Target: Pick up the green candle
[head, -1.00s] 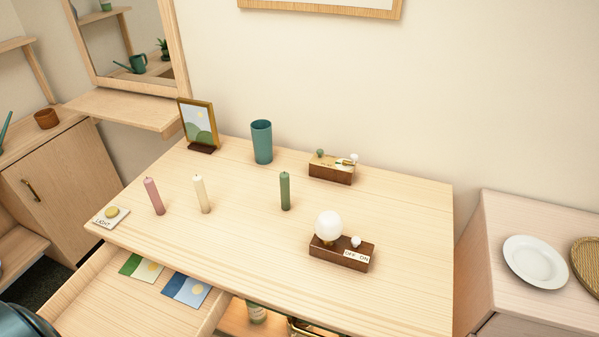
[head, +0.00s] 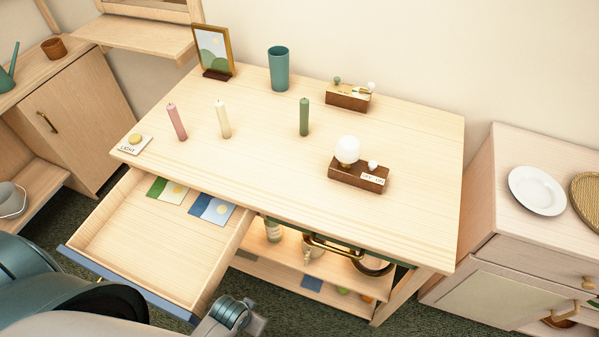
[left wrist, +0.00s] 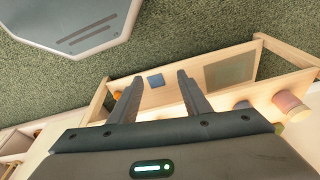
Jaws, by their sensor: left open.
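The green candle (head: 304,117) stands upright on the light wood table (head: 270,160), in the middle of the head view. A cream candle (head: 223,119) and a pink candle (head: 177,122) stand to its left. My left gripper (left wrist: 160,76) shows in the left wrist view, with its two dark fingers apart and nothing between them. It points down toward the floor and a low shelf, and no candle is clearly visible there. In the head view, part of my arm shows at the bottom, well away from the green candle. My right gripper is not in view.
An open drawer (head: 150,245) juts from the table's front left. A globe lamp (head: 348,150) on a dark wood base stands right of the green candle. A teal cup (head: 279,68) and a small wood block (head: 347,97) stand behind. The table around the green candle is clear.

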